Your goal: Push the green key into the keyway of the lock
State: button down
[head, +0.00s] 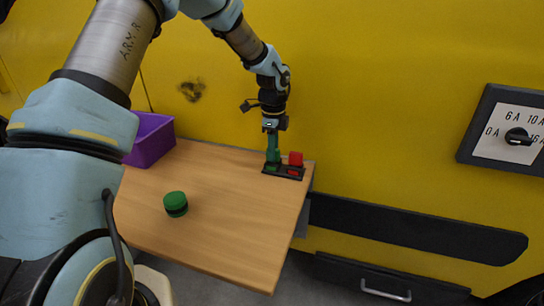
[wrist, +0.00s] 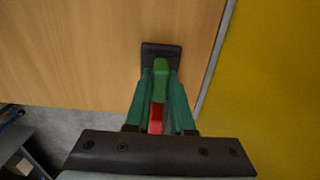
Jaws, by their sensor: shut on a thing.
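The green key (wrist: 160,80) is between my gripper's green fingers in the wrist view. My gripper (head: 272,157) points down at the table's far right corner and is shut on the key. The key's lower end is at a small black base (head: 297,177); I cannot tell whether it is seated in it or just above it. The base also shows in the wrist view (wrist: 147,49). A red block (head: 295,159) stands on the base right beside the gripper. I cannot make out a lock with a keyway in either view.
The wooden table (head: 225,240) is mostly clear. A green round piece with a dark band (head: 175,201) stands on its left part. A purple bin (head: 152,140) is at the back left. A yellow wall (head: 400,60) with a dial panel (head: 506,135) rises behind.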

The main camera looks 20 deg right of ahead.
jog(key=shift+r, duration=0.1)
jog(key=shift+r+p, duration=1.15)
jog(key=shift+r, duration=0.3)
jog(key=shift+r+p, duration=1.65)
jog(key=shift+r, duration=0.35)
jog(key=shift+s+a+f, duration=0.1)
